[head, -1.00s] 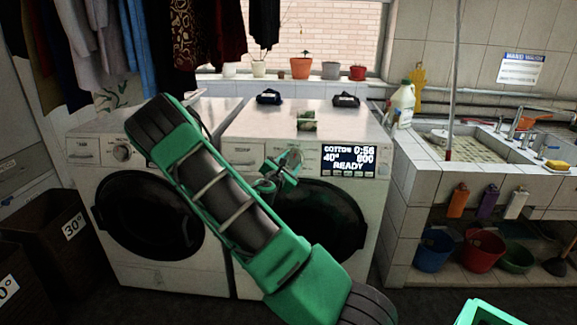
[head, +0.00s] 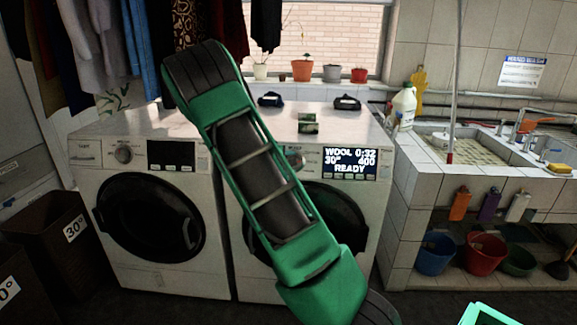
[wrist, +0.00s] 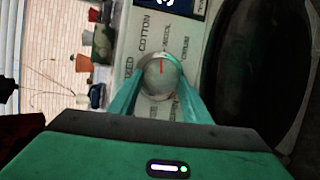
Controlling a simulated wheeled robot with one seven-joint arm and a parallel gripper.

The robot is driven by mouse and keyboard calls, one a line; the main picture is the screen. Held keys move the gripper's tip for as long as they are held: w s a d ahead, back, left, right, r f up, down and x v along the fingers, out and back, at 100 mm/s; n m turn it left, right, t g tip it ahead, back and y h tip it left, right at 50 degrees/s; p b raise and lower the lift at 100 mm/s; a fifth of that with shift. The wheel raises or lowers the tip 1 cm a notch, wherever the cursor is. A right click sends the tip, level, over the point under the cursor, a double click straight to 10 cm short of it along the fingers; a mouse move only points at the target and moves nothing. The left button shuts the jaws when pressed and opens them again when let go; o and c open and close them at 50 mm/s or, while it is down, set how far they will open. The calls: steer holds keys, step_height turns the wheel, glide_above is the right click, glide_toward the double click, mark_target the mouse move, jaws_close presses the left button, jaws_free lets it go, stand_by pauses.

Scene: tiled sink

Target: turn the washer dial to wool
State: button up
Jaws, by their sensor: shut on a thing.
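The right-hand washer (head: 352,115) is white with a dark round door. Its display (head: 349,163) reads WOOL 0:32, 30°, 400, READY. The dial (wrist: 162,76) is a round silver knob with a red mark that points toward the top of the wrist view, where the display's edge shows. Printed labels ring it; COTTON is readable, others are partly covered. My gripper (wrist: 161,88) is shut on the dial, one green finger on each side. In the head view my arm hides most of the gripper, and the dial (head: 294,158) shows only beside it.
A second washer (head: 90,150) stands to the left with its own dial. A tiled sink (head: 470,150) stands right. Hanging clothes are at upper left.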

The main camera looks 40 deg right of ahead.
steer(key=shift+w+a+m+y, duration=0.1)
steer(key=shift+m+y, duration=0.3)
steer(key=shift+m, duration=0.6)
steer(key=o, duration=1)
steer(key=shift+r, duration=0.1)
steer(key=v, duration=1)
steer(key=shift+a, duration=0.3)
steer(key=shift+s, duration=0.2)
